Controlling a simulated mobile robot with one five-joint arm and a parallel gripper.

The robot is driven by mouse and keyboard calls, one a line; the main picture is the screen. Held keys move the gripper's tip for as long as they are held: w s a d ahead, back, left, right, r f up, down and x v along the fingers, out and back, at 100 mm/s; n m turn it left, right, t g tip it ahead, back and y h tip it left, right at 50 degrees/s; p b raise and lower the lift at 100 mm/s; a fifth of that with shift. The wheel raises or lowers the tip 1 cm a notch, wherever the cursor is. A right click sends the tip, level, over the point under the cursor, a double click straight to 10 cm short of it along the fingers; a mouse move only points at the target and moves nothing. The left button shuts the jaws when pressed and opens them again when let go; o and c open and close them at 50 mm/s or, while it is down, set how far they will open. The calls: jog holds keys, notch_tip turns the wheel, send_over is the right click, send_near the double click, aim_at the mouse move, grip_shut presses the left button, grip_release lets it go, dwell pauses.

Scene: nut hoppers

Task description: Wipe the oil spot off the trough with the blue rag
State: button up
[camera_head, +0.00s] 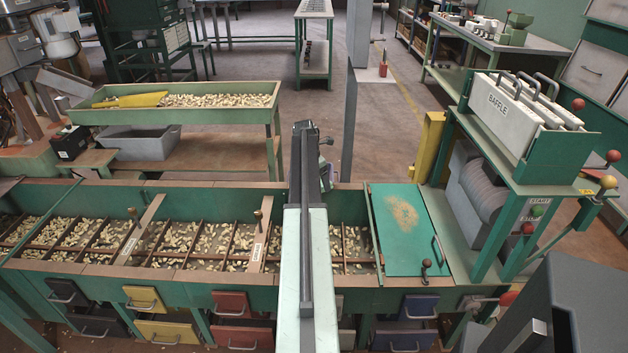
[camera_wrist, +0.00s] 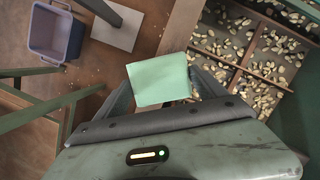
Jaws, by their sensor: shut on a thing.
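My gripper (camera_wrist: 162,88) is shut on a flat, pale green, cloth-like square (camera_wrist: 158,77). It may be the rag, though it looks green rather than blue. In the head view my arm hides most of the gripper and what it holds. The trough (camera_head: 150,272) is a long green bin with compartments of pale nuts; its compartments also show at the right of the wrist view (camera_wrist: 238,75). My gripper is above the trough's far edge, near the floor side. A tan patch (camera_head: 402,213) marks the green lid at the trough's right end; I cannot tell whether it is oil.
Labelled boards with knobs (camera_head: 138,230) cross the trough. The baffle rack (camera_head: 530,120) stands high at right. Open floor lies behind the trough.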

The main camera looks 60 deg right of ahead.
aim_at(342, 186)
jog(key=shift+s+d, duration=0.6)
jog(key=shift+s, duration=0.6)
jog(key=shift+s+d, duration=0.55)
jog(key=shift+s, duration=0.7)
jog(key=shift+s+d, duration=0.6)
jog(key=shift+s, duration=0.6)
notch_tip(342, 186, up, 6)
jog(key=p, duration=0.6)
notch_tip(342, 186, up, 3)
jog(key=p, duration=0.3)
